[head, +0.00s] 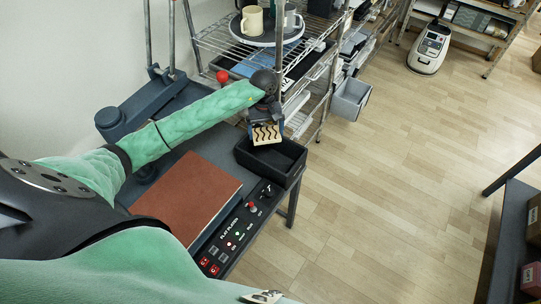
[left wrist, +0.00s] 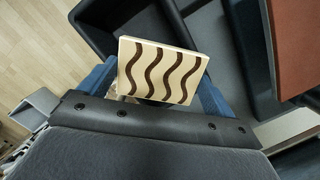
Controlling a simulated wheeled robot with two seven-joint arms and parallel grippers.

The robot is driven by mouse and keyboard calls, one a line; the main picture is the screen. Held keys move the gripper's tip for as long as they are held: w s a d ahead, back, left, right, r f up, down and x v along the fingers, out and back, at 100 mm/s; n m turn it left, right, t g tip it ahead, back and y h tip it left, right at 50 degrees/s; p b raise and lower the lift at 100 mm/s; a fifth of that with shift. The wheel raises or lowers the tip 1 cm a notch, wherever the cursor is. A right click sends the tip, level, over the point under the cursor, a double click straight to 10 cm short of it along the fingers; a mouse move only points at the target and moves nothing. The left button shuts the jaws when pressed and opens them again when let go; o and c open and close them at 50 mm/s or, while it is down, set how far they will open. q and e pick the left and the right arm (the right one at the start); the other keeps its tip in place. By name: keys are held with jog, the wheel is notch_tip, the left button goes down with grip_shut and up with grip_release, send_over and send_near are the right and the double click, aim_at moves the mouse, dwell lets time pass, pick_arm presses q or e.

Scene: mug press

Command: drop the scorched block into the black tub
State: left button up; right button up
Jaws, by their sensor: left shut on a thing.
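The scorched block (head: 266,135) is pale with dark wavy stripes. My left gripper (head: 264,122) is shut on it and holds it up at the left edge of the black tub (head: 290,168) in the head view. In the left wrist view the block (left wrist: 160,70) sits between the blue fingers of the left gripper (left wrist: 158,92), its striped face toward the camera. The black tub (left wrist: 202,18) shows behind and beyond the block there. The tub's visible inside looks empty. My right gripper is not in view.
The press with its brown plate (head: 188,192) and control panel (head: 240,225) stands left of the tub. A wire shelf (head: 215,42) with mugs (head: 252,20) rises behind it. Open wooden floor lies to the right.

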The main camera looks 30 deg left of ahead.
pick_arm(q)
jog(key=shift+f, duration=0.8)
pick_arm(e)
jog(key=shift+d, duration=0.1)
pick_arm(q)
jog(key=o, duration=0.7)
jog(key=shift+o, duration=0.2)
jog(key=shift+r, duration=0.1)
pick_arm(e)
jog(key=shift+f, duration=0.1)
pick_arm(q)
jog(key=shift+w+r+b, duration=0.1)
jog(key=shift+r+b, duration=0.2)
jog(key=r+b, duration=0.1)
jog(key=r, duration=0.1)
jog(key=r+b, duration=0.1)
jog(key=r, duration=0.2)
jog(key=shift+w+a+r+b, duration=0.35)
jog(key=shift+r+b, duration=0.05)
jog(key=shift+r, duration=0.6)
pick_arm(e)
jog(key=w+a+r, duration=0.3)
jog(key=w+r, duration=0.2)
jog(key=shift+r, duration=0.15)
